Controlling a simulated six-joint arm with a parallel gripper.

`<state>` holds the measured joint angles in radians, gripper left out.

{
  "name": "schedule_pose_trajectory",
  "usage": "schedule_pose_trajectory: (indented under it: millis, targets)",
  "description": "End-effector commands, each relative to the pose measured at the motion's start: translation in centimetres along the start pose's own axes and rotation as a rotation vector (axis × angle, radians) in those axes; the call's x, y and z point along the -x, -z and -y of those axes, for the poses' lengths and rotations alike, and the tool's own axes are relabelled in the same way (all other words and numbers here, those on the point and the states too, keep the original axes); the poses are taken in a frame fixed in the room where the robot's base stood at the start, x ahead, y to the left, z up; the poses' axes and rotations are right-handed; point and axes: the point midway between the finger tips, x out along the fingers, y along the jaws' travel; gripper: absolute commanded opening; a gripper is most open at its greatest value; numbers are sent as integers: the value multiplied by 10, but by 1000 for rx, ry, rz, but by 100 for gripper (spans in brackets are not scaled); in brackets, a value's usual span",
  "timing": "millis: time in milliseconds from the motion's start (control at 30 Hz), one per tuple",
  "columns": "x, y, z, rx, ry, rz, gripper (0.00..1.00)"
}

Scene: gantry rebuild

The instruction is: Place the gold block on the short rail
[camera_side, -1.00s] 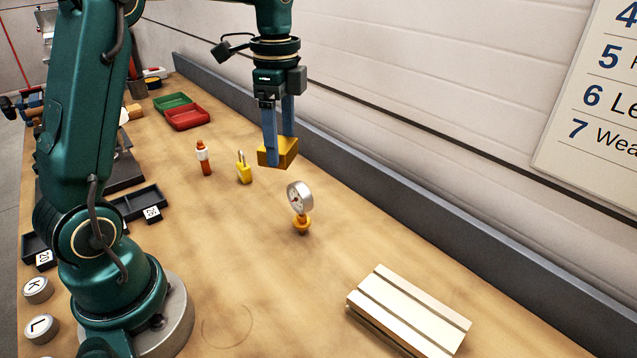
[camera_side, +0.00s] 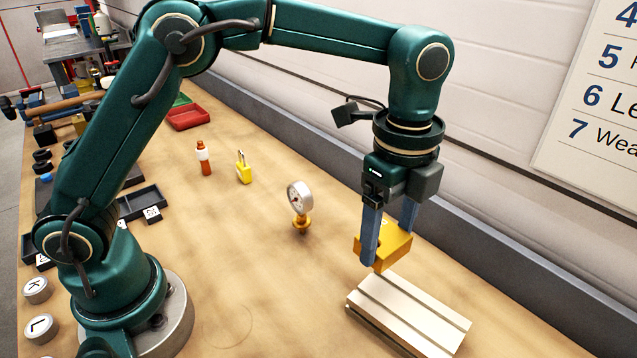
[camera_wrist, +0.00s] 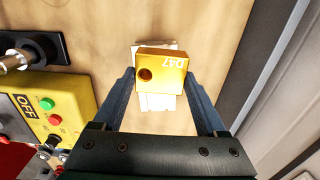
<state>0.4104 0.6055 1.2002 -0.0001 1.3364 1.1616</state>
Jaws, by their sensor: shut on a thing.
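The gold block (camera_side: 396,243) is held between the two blue fingers of my gripper (camera_side: 388,246). It hangs above the bench near the far end of the pale, grooved rail (camera_side: 412,312), apart from it in the side view. In the wrist view the gold block (camera_wrist: 163,62) shows a dark round hole and the mark "D47". My gripper (camera_wrist: 160,78) has a finger on either side of it. Pale parts of the rail (camera_wrist: 158,103) show beyond and below the block; the block hides the rest.
A dial gauge (camera_side: 300,200) stands left of my gripper, with a yellow padlock (camera_side: 243,170) and an orange-and-white bottle (camera_side: 204,158) farther back. A grey kerb (camera_side: 500,265) runs along the wall. A yellow button box (camera_wrist: 52,108) shows in the wrist view. Bench left of the rail is clear.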

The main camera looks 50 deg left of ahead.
Motion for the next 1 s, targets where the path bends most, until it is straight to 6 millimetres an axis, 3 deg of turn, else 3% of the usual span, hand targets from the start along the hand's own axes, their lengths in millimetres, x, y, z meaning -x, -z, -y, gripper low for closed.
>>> schedule_pose_trajectory:
  millis: [100, 233, 600, 1000]
  targets:
    - [-12, 21, -2, -3, 0, 0, 3]
    - [-19, 31, -2, 0, 1, -1, 3]
    - [-58, 32, -2, 2, -1, 0, 3]
    - [-63, 32, -2, 2, 1, 0, 3]
